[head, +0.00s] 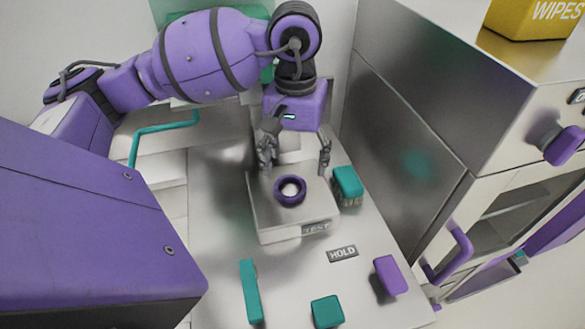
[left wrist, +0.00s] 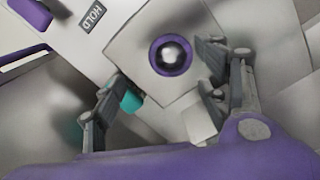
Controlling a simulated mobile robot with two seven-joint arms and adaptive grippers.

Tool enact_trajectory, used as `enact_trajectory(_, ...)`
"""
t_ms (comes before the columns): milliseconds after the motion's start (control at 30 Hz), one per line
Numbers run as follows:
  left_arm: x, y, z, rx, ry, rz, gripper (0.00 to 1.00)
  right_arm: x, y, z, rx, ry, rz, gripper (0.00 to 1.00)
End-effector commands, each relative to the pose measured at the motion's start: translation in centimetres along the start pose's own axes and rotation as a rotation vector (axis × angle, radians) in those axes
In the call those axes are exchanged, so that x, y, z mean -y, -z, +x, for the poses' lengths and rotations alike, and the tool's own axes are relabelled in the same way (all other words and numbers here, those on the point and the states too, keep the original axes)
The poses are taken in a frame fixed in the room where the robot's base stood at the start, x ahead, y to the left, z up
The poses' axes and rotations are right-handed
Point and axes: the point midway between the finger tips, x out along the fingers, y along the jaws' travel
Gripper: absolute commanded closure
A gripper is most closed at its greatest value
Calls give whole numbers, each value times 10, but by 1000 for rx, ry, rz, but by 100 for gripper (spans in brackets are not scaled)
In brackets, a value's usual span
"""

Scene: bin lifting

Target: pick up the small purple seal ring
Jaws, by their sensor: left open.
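The small purple seal ring (head: 278,191) lies on top of the light metal block marked TEST (head: 267,225). A shiny round metal piece shows inside the ring. The ring also shows in the left wrist view (left wrist: 155,58), around the same shiny piece. My left gripper (head: 294,171) is open and empty, with its fingers apart just behind and above the ring, one toward each side. In the left wrist view the ring sits beyond the gap between the fingertips (left wrist: 160,73). Nothing covers the ring. My right gripper is in neither view.
A teal block (head: 348,184) stands close to the right of the TEST block. A HOLD label (head: 342,254), a purple block (head: 390,275), a teal block (head: 327,312) and a teal bar (head: 251,291) are nearer on the counter. A metal cabinet (head: 410,130) rises on the right.

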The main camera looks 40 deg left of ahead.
Motion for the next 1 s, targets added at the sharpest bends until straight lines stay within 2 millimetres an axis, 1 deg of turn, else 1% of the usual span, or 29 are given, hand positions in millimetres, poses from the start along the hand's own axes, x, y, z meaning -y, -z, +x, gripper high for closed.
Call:
enact_trajectory(67,5,3,0,-14,22,12,32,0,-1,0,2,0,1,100)
enact_trajectory(167,7,4,8,-18,27,14,32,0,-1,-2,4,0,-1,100)
enact_trajectory(333,9,4,27,-18,24,12,32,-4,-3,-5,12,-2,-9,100)
enact_trajectory(500,14,6,50,-18,22,10,32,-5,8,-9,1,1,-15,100)
enact_trajectory(633,14,7,67,-19,21,12,32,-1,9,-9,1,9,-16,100)
enact_trajectory(733,15,7,73,-19,23,11,32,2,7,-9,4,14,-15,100)
enact_trajectory(933,14,7,74,-19,23,12,32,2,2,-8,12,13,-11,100)
enact_trajectory(1000,14,7,74,-19,23,12,41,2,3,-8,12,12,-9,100)
